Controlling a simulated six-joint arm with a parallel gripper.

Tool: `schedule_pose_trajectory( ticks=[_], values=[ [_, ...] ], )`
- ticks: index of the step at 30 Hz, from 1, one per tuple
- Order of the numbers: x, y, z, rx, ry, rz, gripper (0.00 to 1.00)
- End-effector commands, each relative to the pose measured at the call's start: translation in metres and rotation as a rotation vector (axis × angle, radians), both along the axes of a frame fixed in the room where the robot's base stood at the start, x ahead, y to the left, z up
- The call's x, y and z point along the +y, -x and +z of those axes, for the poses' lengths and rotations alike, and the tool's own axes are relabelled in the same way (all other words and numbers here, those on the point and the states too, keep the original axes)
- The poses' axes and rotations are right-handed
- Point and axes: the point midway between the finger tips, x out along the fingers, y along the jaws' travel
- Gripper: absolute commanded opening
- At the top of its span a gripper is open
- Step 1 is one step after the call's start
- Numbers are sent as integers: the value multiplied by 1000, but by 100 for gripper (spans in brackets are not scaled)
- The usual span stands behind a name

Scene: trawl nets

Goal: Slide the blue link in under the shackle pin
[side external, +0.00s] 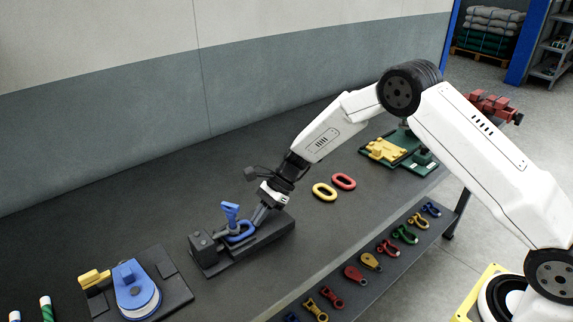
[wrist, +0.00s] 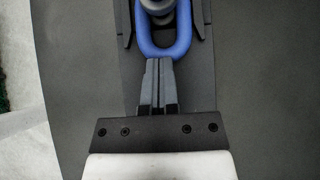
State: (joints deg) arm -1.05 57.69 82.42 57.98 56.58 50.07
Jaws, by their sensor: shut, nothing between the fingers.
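The blue link (side external: 240,236) lies flat on the dark fixture (side external: 267,238), just below the blue-handled shackle pin (side external: 230,211). In the wrist view the blue link (wrist: 164,48) is an oblong ring, and the grey round end of the pin (wrist: 157,6) shows over its far part at the top edge. Whether the link is fully under the pin is hidden. My gripper (side external: 256,222) is shut and empty, pointing down at the link's near end. In the wrist view its fingertips (wrist: 158,62) are together at the link's near curve and appear to touch it.
A yellow link (side external: 324,192) and a red link (side external: 344,181) lie to the right on the bench. A blue pulley block (side external: 135,287) stands at the front left. Several coloured shackles and fittings lie along the lower shelf (side external: 405,250). A green tray (side external: 408,143) sits further back.

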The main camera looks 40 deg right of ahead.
Motion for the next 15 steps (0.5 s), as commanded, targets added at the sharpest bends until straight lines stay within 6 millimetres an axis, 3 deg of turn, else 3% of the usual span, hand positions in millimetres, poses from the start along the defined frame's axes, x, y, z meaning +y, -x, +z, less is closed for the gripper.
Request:
schedule_pose_trajectory(
  ticks=[15],
  values=[
    [-8, 1, -3, 5, 3, 1, 0]
  ],
)
